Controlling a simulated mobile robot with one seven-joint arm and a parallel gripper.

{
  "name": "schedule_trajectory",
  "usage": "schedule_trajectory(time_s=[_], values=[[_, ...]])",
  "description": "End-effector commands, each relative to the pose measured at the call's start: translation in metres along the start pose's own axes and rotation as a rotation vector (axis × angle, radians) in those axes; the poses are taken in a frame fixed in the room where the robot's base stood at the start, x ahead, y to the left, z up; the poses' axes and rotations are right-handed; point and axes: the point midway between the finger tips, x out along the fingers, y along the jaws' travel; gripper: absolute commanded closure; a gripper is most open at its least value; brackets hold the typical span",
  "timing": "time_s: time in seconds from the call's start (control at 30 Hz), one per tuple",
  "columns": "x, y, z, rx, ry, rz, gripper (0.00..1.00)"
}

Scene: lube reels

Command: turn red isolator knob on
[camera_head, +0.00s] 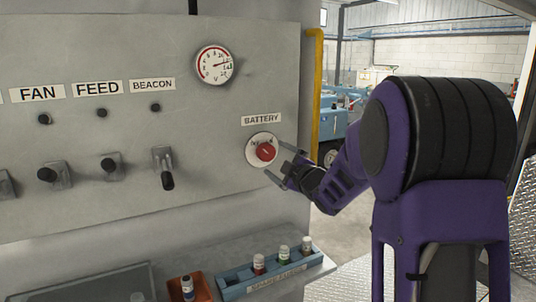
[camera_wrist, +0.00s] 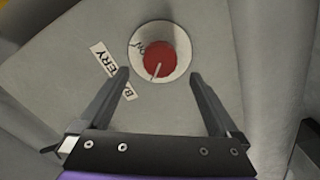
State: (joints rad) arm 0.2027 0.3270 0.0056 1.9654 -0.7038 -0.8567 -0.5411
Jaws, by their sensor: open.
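The red isolator knob (camera_head: 265,152) sits on a round white plate (camera_head: 254,141) under the BATTERY label (camera_head: 261,119) on the grey panel. In the wrist view the red knob (camera_wrist: 159,60) has a pale pointer line running toward the lower edge of its plate, and "ON" is readable at the plate's upper left. My gripper (camera_head: 279,162) is open in front of the knob. In the wrist view its two fingers (camera_wrist: 160,75) are spread wide, left and right below the knob. Nothing is between the fingertips, and I see no contact with the knob.
A round gauge (camera_head: 214,65) is above left. Toggle levers, including the BEACON lever (camera_head: 164,168), line the panel's left part. A blue fuse tray (camera_head: 270,278) and an orange box (camera_head: 189,290) sit on the ledge below. A yellow pipe (camera_head: 314,90) runs along the panel's right edge.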

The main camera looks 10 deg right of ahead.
Motion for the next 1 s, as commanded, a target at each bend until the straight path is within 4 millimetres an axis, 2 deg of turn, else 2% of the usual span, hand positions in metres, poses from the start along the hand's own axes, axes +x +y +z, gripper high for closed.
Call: schedule_trajectory(time_s=[0.1, 0.3, 0.43, 0.7, 0.77, 1.0], values=[[0.024, -0.001, 0.000, 0.000, 0.001, -0.002, 0.03], [0.050, 0.000, 0.000, 0.000, 0.001, 0.000, 0.03], [0.056, 0.000, 0.000, 0.000, 0.000, 0.000, 0.03], [0.057, 0.000, 0.000, 0.000, -0.001, 0.000, 0.03], [0.057, 0.000, 0.000, 0.000, -0.001, 0.000, 0.11], [0.057, 0.000, 0.000, 0.000, -0.001, 0.000, 0.55]])
